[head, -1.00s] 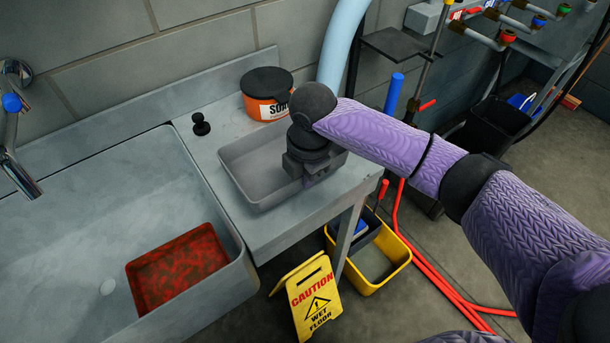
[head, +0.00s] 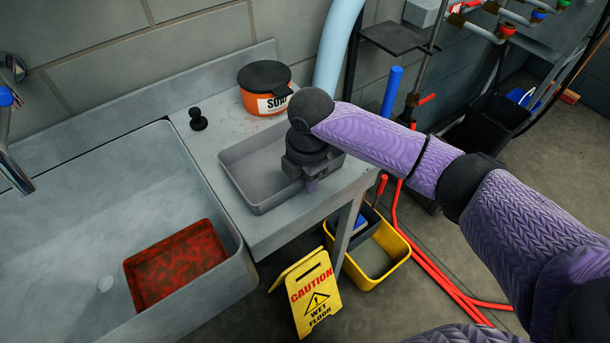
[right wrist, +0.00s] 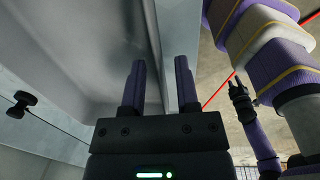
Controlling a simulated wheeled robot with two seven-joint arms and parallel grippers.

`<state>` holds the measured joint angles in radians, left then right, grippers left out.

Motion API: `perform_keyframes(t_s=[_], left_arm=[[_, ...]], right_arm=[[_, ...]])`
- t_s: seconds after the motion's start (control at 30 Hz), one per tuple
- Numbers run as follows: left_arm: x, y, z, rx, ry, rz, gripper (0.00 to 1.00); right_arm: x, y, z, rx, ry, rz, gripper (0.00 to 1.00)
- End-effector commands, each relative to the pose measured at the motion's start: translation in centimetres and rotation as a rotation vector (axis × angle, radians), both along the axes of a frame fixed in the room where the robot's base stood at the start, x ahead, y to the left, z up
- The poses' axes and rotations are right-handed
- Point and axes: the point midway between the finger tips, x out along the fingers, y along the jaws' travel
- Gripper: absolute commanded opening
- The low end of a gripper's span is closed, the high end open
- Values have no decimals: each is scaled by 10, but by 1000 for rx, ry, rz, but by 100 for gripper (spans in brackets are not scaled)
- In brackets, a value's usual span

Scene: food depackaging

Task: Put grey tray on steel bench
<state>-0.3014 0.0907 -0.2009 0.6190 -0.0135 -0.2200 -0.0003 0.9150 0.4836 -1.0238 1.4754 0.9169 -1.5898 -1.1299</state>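The grey tray (head: 238,188) is a shallow rectangular pan. It sits on the steel bench (head: 285,232), right of the sink, near the bench's right end. My right gripper (head: 311,185) points down at the tray's right-hand wall. In the right wrist view, the fingers of my right gripper (right wrist: 160,80) stand apart, with the edge of the tray (right wrist: 158,40) between them and no clear grip on it. A second purple arm of mine with a small dark gripper (right wrist: 238,92) shows at the right of that view. Its finger opening is too small to tell.
A red tray (head: 177,265) lies in the sink basin (head: 70,220). A soap tub (head: 264,90) and a black knob (head: 198,119) stand on the bench behind the grey tray. A caution sign (head: 314,297) and a yellow bucket (head: 378,272) stand on the floor below.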

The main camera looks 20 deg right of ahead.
Motion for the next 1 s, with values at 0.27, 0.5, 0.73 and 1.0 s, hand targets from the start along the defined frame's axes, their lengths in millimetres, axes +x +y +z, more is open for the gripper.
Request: perform_keyframes(t_s=[0.27,0.5,0.73,1.0], left_arm=[[2,1,27,3,-4,2,39],[2,1,35,4,-4,3,39],[2,1,35,3,-4,2,39],[3,1,35,3,-6,0,39]], right_arm=[[-5,-2,79,1,-5,2,39],[-8,-3,115,-1,-1,1,39],[-9,-3,117,0,1,0,39],[-11,-1,114,6,1,-5,39]])
